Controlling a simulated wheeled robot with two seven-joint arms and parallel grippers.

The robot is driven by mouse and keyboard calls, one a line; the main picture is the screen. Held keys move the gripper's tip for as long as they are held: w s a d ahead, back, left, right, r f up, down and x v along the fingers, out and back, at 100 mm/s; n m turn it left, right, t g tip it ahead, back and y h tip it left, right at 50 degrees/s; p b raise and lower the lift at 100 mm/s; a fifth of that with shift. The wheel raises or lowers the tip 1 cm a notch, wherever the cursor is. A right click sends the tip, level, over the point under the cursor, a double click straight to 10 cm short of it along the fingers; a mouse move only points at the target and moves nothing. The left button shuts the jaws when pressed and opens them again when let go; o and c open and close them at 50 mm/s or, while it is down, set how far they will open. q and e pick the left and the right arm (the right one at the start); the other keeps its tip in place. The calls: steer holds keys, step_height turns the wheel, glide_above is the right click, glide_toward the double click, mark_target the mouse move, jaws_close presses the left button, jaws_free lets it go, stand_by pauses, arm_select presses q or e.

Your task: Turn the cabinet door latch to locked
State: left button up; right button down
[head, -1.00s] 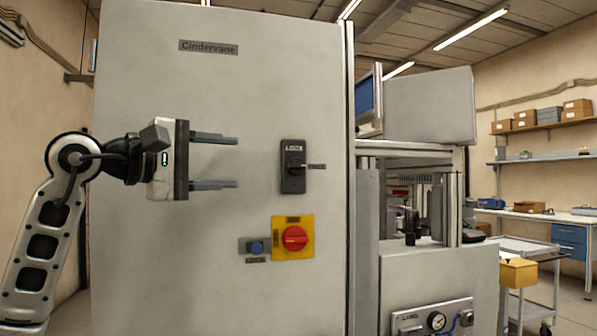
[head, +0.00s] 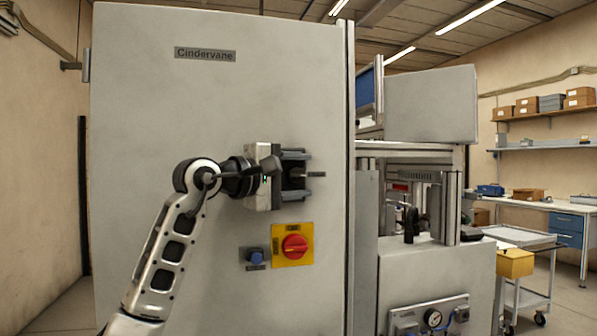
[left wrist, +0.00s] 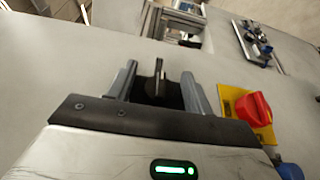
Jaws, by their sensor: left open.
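The grey cabinet door (head: 140,130) fills the middle of the head view. Its dark latch (head: 291,173) is largely hidden behind my left gripper (head: 304,173). In the left wrist view, the latch (left wrist: 158,75) shows as a thin upright lever on a dark plate. My left gripper (left wrist: 160,82) is open, with one finger on each side of the lever and visible gaps on both sides. In the head view the fingers lie above and below the latch. My right gripper is not in view.
Just below the latch is a red rotary switch (head: 294,245) on a yellow plate, close to my gripper. A blue button (head: 254,256) sits left of it. A machine frame (head: 430,200) stands right of the door. The door's left part is clear.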

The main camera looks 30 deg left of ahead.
arm_select(q)
steer(key=c, duration=0.9)
steer(key=shift+c, duration=0.2)
steer(key=shift+f, duration=0.1)
